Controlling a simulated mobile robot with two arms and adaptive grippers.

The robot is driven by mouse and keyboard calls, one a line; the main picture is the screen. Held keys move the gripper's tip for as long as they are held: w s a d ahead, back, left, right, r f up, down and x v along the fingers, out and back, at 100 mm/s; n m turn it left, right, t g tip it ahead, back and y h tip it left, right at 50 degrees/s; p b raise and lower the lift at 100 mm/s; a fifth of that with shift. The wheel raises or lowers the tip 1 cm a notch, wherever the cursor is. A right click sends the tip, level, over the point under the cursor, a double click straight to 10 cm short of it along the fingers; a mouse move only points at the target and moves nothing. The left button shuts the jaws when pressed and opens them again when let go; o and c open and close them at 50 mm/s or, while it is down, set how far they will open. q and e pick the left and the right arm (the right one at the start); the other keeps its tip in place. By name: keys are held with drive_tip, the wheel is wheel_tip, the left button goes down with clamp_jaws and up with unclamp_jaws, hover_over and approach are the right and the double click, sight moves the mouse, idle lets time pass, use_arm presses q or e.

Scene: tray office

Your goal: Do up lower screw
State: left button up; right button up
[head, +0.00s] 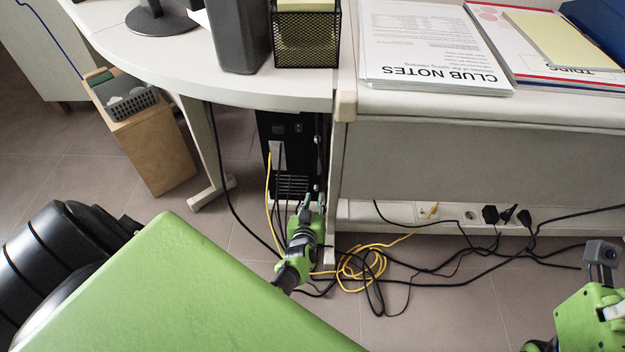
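The black computer tower (267,126) stands under the desk, its cabled side facing me. A pale plug (275,147) with cables sits on its upper left part. Some small bright fittings run down its right edge. The lower screw is too small or hidden to make out. My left gripper (312,193) reaches in at the tower's lower right, its fingertips close to that edge. I cannot tell whether they touch it or are closed. Part of my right gripper (601,262) shows at the right edge, far from the tower; its opening cannot be judged.
A desk leg (333,190) stands just right of my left gripper. Yellow cable coils (362,266) and black cables lie on the floor. A socket strip (450,213) runs along the right. The desktop (190,66) overhangs the tower.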

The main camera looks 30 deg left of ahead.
use_arm(q)
drive_tip(key=shift+v, duration=1.6)
